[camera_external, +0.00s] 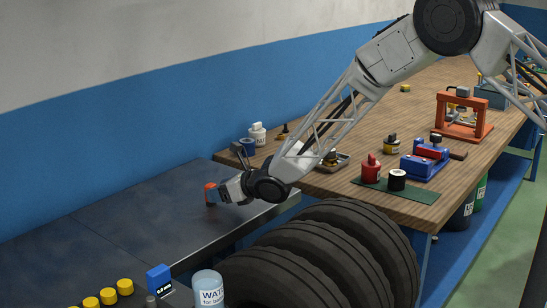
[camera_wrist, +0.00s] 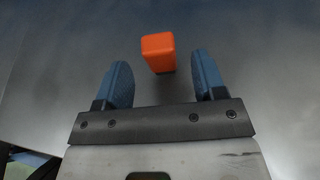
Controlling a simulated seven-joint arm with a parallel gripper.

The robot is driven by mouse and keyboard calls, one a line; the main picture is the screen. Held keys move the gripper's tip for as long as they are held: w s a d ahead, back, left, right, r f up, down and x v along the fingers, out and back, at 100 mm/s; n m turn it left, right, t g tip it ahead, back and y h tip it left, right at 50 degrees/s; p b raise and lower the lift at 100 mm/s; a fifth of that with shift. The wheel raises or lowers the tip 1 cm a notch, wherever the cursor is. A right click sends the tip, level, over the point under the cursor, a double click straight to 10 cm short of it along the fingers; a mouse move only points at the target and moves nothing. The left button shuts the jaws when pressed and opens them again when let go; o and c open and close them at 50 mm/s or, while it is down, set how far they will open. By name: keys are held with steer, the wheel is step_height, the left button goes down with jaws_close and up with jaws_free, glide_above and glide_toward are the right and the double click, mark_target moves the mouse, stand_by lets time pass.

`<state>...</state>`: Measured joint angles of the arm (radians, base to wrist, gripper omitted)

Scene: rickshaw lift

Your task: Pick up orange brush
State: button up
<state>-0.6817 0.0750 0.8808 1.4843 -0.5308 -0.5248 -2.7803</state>
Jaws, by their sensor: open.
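The orange brush (camera_wrist: 158,52) shows in the wrist view as an orange block on the dark metal surface, just beyond the fingertips and between their lines. In the external view the orange brush (camera_external: 210,193) stands on the dark table beside the gripper's end. My gripper (camera_wrist: 160,75) is open, with its two blue fingers apart and nothing between them. In the external view my gripper (camera_external: 222,190) reaches down low over the table, close to the brush. The lower part of the brush is hard to make out.
The dark metal table (camera_external: 110,220) is mostly clear around the brush. Black tyres (camera_external: 300,262) stand in front. Yellow caps (camera_external: 108,296), a blue box (camera_external: 159,279) and a water container (camera_external: 208,288) are at the bottom. The wooden bench (camera_external: 320,182) behind carries several tools and jars.

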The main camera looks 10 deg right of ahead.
mark_target(208, 184)
steer(key=shift+f+x, duration=0.2)
steer(key=shift+x, duration=2.05)
steer(key=shift+c, duration=0.5)
steer(key=c, duration=0.9)
steer(key=shift+r, duration=0.1)
steer(key=shift+r, duration=0.4)
step_height(208, 184, up, 3)
steer(key=shift+f, duration=0.15)
steer(key=s+d+r, duration=0.1)
steer(key=s+d, duration=0.9)
steer(key=s, duration=0.2)
steer(key=shift+d, duration=0.3)
steer(key=shift+w+r, duration=0.1)
steer(key=shift+r, duration=0.05)
